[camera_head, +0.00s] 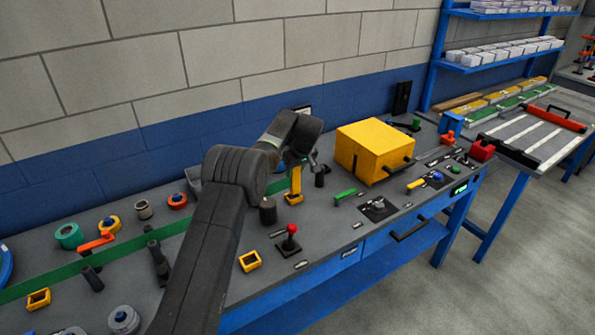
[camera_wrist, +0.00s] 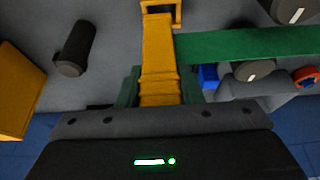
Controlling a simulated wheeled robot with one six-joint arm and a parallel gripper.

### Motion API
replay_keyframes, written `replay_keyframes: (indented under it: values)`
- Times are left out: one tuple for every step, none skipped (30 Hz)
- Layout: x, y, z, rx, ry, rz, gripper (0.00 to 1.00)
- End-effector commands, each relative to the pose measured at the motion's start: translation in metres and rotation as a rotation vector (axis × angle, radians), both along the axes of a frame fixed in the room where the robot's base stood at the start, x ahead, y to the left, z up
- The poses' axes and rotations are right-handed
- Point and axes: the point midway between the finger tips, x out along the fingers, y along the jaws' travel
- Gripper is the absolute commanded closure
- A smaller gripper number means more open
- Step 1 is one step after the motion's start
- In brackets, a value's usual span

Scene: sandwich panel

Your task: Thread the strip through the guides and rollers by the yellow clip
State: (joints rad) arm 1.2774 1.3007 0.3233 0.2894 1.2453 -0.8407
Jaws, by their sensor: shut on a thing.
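My gripper (camera_head: 298,163) is shut on the yellow clip (camera_head: 295,181), left of the yellow box. In the wrist view the clip (camera_wrist: 158,55) stands between the fingers of my gripper (camera_wrist: 158,92). The green strip (camera_wrist: 255,44) runs from beside the clip to the right there. In the head view the strip (camera_head: 130,248) stretches from the left edge to behind my arm. A yellow guide frame (camera_wrist: 177,14) shows just beyond the clip. Other yellow guides (camera_head: 250,262) (camera_head: 39,299) sit on the bench. Dark rollers (camera_head: 268,211) (camera_head: 320,177) stand near the clip; one (camera_wrist: 75,48) is left of it in the wrist view.
The yellow box (camera_head: 373,145) stands right of my gripper. A red-knobbed lever (camera_head: 291,238) is at the bench front. An orange lever (camera_head: 95,243) and several spools, one green (camera_head: 68,236), are at left. My arm hides the middle of the bench.

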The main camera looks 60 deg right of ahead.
Motion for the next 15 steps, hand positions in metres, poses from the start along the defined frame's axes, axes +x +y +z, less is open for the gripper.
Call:
replay_keyframes:
  values:
    - [0.0002, -0.0001, 0.0007, -0.002, 0.0, 0.001, 0.93]
    - [0.0002, -0.0001, 0.0007, -0.001, 0.0, 0.0, 0.93]
    - [0.0002, -0.0001, 0.0007, -0.001, 0.0, 0.0, 0.93]
    - [0.0002, -0.0001, 0.0007, -0.001, 0.0, 0.0, 0.93]
    - [0.0002, -0.0001, 0.0006, -0.001, 0.0, 0.0, 0.93]
    - [0.0001, -0.0002, 0.0006, -0.001, 0.0, 0.0, 0.93]
    - [0.0001, -0.0002, 0.0006, -0.001, 0.0, 0.0, 0.93]
    - [0.0002, -0.0001, 0.0005, -0.001, 0.0, 0.0, 0.93]
    - [0.0003, 0.0001, 0.0003, -0.001, 0.0, 0.0, 0.93]
    - [0.0004, 0.0004, 0.0002, -0.001, 0.0, 0.0, 0.93]
    - [0.0005, 0.0008, -0.0002, 0.0, 0.0, 0.0, 0.93]
    - [0.0009, 0.0016, -0.0006, 0.0, 0.0, 0.0, 0.93]
    - [0.0012, 0.0022, -0.0009, 0.0, 0.0, 0.0, 0.93]
    - [0.0016, 0.0028, -0.0012, 0.0, 0.0, 0.0, 0.93]
    - [0.0019, 0.0035, -0.0012, 0.0, 0.0, 0.0, 0.93]
